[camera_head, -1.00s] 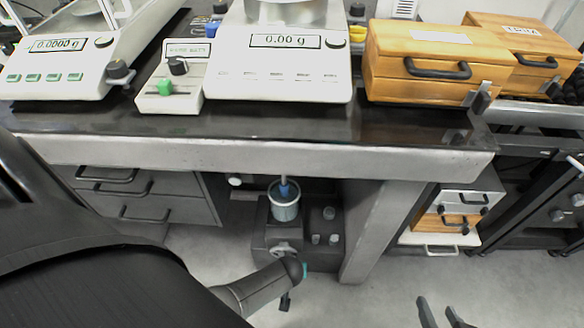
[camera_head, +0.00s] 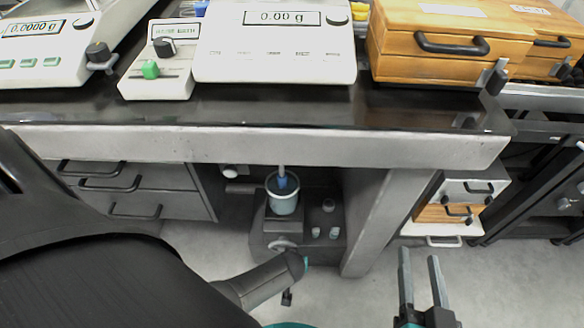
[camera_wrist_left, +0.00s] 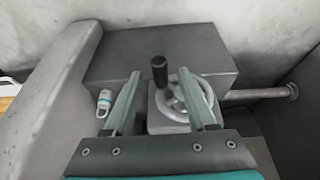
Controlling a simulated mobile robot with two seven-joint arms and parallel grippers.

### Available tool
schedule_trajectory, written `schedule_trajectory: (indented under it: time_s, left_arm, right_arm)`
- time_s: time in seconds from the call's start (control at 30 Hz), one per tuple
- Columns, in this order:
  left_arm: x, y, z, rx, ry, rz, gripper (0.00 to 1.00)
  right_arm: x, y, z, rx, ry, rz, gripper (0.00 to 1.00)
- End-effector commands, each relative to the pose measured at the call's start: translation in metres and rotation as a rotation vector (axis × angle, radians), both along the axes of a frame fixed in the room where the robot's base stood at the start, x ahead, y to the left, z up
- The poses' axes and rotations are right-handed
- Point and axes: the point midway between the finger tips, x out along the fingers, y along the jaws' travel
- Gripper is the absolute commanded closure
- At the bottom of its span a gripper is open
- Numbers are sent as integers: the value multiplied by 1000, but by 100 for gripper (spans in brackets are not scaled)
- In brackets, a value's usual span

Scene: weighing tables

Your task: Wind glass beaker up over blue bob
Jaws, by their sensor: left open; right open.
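The blue bob (camera_head: 282,182) hangs on a thin line under the bench. The glass beaker (camera_head: 284,205) stands upright on a dark lift stand (camera_head: 285,225) below it. The bob overlaps the beaker's mouth; I cannot tell how deep it sits. The handwheel (camera_head: 283,244) is low on the stand's front. In the left wrist view, the wheel (camera_wrist_left: 207,100) and its black crank knob (camera_wrist_left: 160,72) lie ahead of my open left gripper (camera_wrist_left: 160,78), the knob appearing between its fingers; contact cannot be told. My right gripper (camera_head: 420,255) is open and empty at lower right.
The bench edge (camera_head: 260,146) runs above the stand. A balance (camera_head: 275,60), a control box with a green knob (camera_head: 158,75) and a wooden case (camera_head: 440,45) stand on the bench. Drawers (camera_head: 130,190) are left, a bench leg (camera_head: 375,220) right.

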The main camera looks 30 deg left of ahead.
Motion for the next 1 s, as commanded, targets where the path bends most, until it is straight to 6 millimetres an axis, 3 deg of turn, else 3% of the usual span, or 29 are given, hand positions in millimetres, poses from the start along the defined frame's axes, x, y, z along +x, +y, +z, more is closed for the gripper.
schedule_trajectory:
  time_s: [0.7,1.0]
  left_arm:
    - [-1,-3,-8,0,0,1,43]
    - [-1,-3,-8,0,0,1,77]
  right_arm:
    - [-7,7,9,75,-113,-5,50]
    - [-6,7,9,75,-113,-6,50]
